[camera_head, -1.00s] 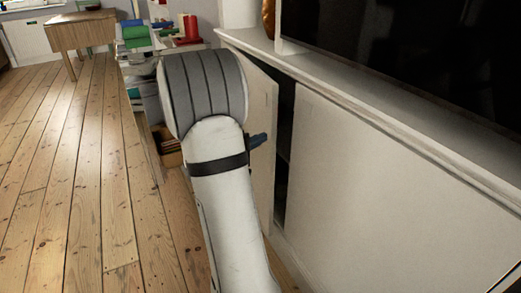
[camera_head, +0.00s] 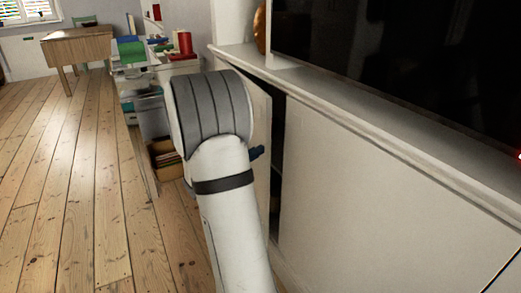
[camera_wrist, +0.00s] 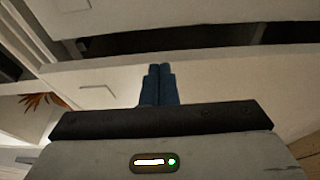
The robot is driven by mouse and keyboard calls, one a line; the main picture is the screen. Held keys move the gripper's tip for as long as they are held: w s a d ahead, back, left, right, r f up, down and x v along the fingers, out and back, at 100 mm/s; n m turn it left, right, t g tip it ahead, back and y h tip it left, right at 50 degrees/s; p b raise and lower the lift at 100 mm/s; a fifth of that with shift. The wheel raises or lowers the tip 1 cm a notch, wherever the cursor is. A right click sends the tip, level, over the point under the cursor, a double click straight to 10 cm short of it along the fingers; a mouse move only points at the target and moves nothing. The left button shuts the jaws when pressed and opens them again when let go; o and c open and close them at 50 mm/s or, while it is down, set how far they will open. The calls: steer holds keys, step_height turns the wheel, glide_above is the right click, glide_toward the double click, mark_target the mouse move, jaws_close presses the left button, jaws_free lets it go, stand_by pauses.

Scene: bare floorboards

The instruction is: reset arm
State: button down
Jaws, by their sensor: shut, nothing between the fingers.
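My arm rises from the bottom of the head view in front of a white cabinet (camera_head: 350,190). One cabinet door (camera_head: 262,125) stands a little open, with a dark gap (camera_head: 277,165) beside it. Only a small dark blue part of my gripper (camera_head: 257,152) shows past the arm, close to that door. In the wrist view my gripper (camera_wrist: 158,70) has its two blue fingers together with nothing between them. Pale cabinet panels (camera_wrist: 210,80) lie beyond the fingertips. I cannot tell whether the fingers touch anything.
A dark screen (camera_head: 400,70) stands on the cabinet top. Shelves with boxes and a red cylinder (camera_head: 185,42) stand beyond my arm. A wooden table (camera_head: 78,47) is at the far left. The floorboards (camera_head: 70,190) at left are clear.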

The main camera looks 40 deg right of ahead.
steer(key=a+p, duration=0.1)
steer(key=a, duration=0.5)
steer(key=shift+a, duration=0.25)
steer(key=shift+r, duration=0.1)
